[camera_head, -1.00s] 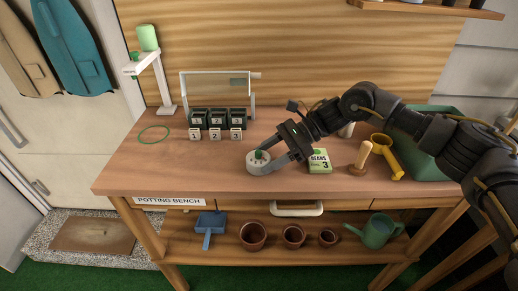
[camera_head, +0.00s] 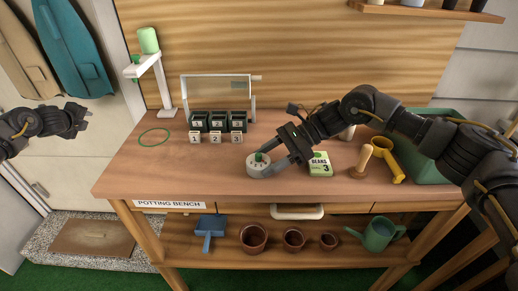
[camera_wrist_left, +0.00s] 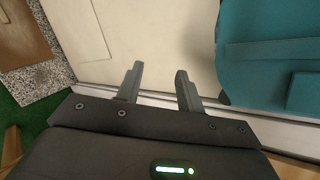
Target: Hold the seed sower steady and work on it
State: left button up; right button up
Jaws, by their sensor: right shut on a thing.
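The seed sower (camera_head: 258,165) is a round, pale disc with a green knob on top, standing on the bench near the middle. My right gripper (camera_head: 268,163) is shut on the sower, with its fingers at the sides of the disc. My left gripper (camera_head: 84,117) is at the left of the head view, off the bench and in the air. In the left wrist view its two fingers (camera_wrist_left: 158,88) are apart with nothing between them. A green seed packet marked BEANS 3 (camera_head: 320,165) lies just right of the sower.
Dark green bins (camera_head: 218,121) with number tags 1, 2, 3 stand at the back. A green ring (camera_head: 154,137) lies at left by a white stand (camera_head: 163,85). The bench's front left is clear.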

pick_arm(q)
notch_tip(320, 180, up, 12)
jog(key=a+t+y, duration=0.1)
jog(key=a, duration=0.1)
jog(key=d+r, duration=0.7)
jog(key=d, duration=0.4)
jog(key=d+r, duration=0.6)
jog(key=d, duration=0.6)
jog(key=d+r, duration=0.7)
jog(key=d, duration=0.4)
jog(key=n+g+h, duration=0.4)
jog(key=g, duration=0.8)
send_near(259, 154)
notch_tip(259, 154, down, 8)
jog(key=shift+f, duration=0.25)
